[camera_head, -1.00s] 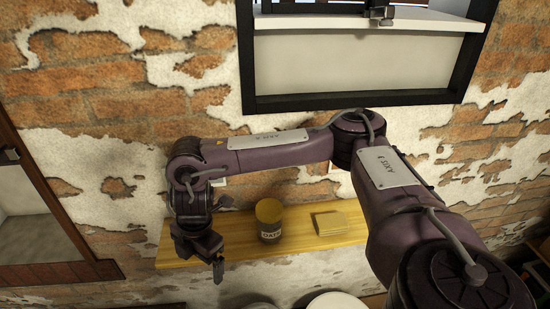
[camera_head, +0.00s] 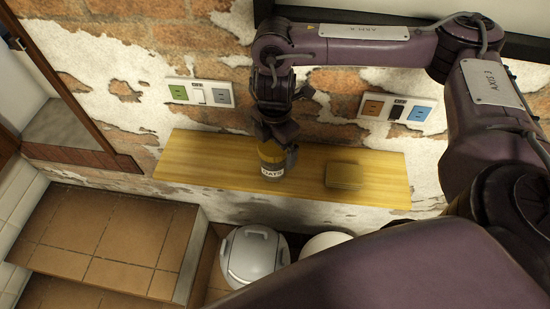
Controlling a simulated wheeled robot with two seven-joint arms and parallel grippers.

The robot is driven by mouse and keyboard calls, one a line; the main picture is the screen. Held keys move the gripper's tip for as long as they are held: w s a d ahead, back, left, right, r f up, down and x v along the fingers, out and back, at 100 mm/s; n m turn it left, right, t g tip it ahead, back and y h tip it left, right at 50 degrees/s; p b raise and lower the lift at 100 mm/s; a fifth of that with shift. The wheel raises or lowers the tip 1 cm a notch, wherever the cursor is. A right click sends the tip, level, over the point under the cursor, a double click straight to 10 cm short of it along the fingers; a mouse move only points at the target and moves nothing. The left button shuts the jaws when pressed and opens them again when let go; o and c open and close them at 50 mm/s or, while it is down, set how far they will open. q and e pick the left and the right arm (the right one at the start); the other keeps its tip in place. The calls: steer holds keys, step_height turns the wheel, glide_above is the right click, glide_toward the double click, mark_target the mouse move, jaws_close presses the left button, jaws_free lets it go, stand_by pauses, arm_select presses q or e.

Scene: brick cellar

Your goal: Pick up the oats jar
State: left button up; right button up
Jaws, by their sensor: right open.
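The oats jar (camera_head: 271,170) stands upright on a narrow wooden shelf (camera_head: 215,165) against the brick wall. It has a dark body, a pale label reading OATS and a yellow lid. My right gripper (camera_head: 276,148) is open at the top of the jar, pointing down. One finger shows at the jar's right side and hides part of the lid. I cannot tell whether the fingers touch it. My left gripper is not in view.
A tan block-like item (camera_head: 344,176) lies on the shelf right of the jar. Socket panels (camera_head: 200,93) (camera_head: 397,108) are on the wall above. Below are a white lidded container (camera_head: 253,257) and brown tiled steps (camera_head: 115,238). The shelf's left part is bare.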

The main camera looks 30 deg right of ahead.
steer(key=f, duration=0.4)
steer(key=shift+w+f, duration=0.2)
steer(key=shift+w, duration=0.1)
steer(key=shift+f, duration=0.35)
steer(key=shift+c, duration=1.1)
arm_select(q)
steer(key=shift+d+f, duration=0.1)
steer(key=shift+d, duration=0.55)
arm_select(e)
steer(key=c, duration=0.9)
